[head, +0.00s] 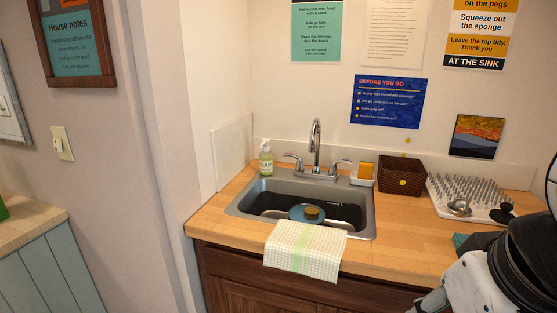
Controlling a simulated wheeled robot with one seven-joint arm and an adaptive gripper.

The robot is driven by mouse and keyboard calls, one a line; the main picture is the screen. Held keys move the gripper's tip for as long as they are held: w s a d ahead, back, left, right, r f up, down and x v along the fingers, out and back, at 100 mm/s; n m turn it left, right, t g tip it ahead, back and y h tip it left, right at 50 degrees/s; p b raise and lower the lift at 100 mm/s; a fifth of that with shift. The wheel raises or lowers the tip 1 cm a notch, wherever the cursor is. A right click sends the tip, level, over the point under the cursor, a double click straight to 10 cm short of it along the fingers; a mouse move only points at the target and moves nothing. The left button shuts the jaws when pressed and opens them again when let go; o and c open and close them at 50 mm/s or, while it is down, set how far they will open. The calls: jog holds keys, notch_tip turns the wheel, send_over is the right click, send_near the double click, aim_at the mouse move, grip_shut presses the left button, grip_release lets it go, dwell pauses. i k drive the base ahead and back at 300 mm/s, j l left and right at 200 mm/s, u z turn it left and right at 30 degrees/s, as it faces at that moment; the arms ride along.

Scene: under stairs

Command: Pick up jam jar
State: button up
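I cannot pick out a jam jar for certain. A small round thing with a golden-brown top (312,212) sits on a blue round dish (296,214) in the sink; it may be a lidded jar, but it is too small to tell. Parts of my arm, white and black, fill the lower right corner in front of the counter. My gripper's fingers do not show, so I cannot see whether they hold anything. My arm hides part of the counter's right end.
The sink (249,207) is set in a wooden counter (408,228). A checked towel (303,252) hangs over its front edge. A soap bottle (266,158), tap (316,150), sponge dish (362,180), brown basket (400,176) and pegged drying rack (450,187) stand along the back.

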aim_at(311, 214)
jog(key=i+u, duration=0.1)
jog(key=i, duration=0.35)
jog(key=i+l, duration=0.2)
jog(key=i, duration=0.3)
jog(key=j+u, duration=0.05)
